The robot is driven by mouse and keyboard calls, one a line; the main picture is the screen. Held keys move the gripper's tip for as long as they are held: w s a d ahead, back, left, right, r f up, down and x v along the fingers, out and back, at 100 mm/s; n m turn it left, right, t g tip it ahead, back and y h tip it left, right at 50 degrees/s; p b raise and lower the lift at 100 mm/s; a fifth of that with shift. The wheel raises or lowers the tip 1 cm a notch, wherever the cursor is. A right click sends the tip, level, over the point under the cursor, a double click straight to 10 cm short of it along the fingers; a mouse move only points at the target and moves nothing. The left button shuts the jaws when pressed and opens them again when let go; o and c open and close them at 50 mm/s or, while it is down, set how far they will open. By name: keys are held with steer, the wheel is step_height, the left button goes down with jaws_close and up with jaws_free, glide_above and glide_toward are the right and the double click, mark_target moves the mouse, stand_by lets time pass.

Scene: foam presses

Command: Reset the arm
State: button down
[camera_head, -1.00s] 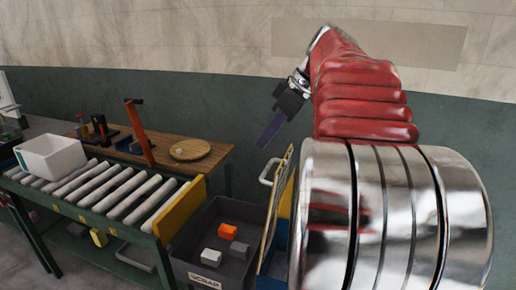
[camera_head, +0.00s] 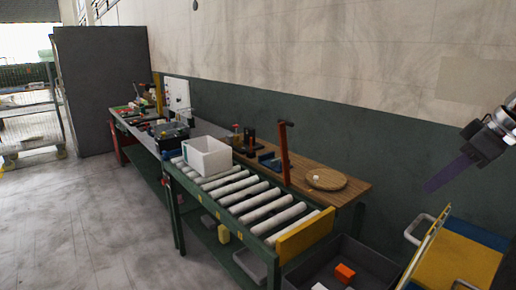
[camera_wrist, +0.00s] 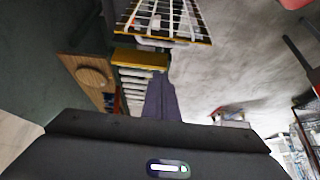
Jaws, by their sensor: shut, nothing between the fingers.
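My gripper (camera_head: 446,177) is at the right edge of the head view, raised in front of the green lower wall. Its dark purple fingers are together and point down and left. Nothing is held between them. In the wrist view the fingers (camera_wrist: 161,98) show as one narrow purple shape above the dark gripper body. Most of my arm is outside the head view.
A roller conveyor (camera_head: 240,200) with a white bin (camera_head: 207,157) and a yellow end plate (camera_head: 305,237) stands in the middle. Behind it is a wooden table (camera_head: 350,184) with a round board (camera_head: 326,179). A grey scrap bin (camera_head: 375,262) holds an orange block (camera_head: 344,273). Floor at left is clear.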

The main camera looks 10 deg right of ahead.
steer(key=a+f+m+h, duration=0.1)
steer(key=a+f, duration=0.2)
steer(key=a, duration=0.3)
steer(key=a+f+m+g, duration=0.1)
steer(key=a+f, duration=0.2)
steer(key=a, duration=0.3)
steer(key=a+f+m+h, duration=0.1)
steer(key=a+f, duration=0.2)
steer(key=a, duration=0.3)
steer(key=s+a+f+m+t+h, duration=0.1)
steer(key=s+a+f+m, duration=0.1)
steer(key=s+a+f, duration=0.7)
steer(key=a+f, duration=0.3)
steer(key=f, duration=0.1)
steer(key=shift+s+m, duration=0.15)
steer(key=shift+m, duration=0.15)
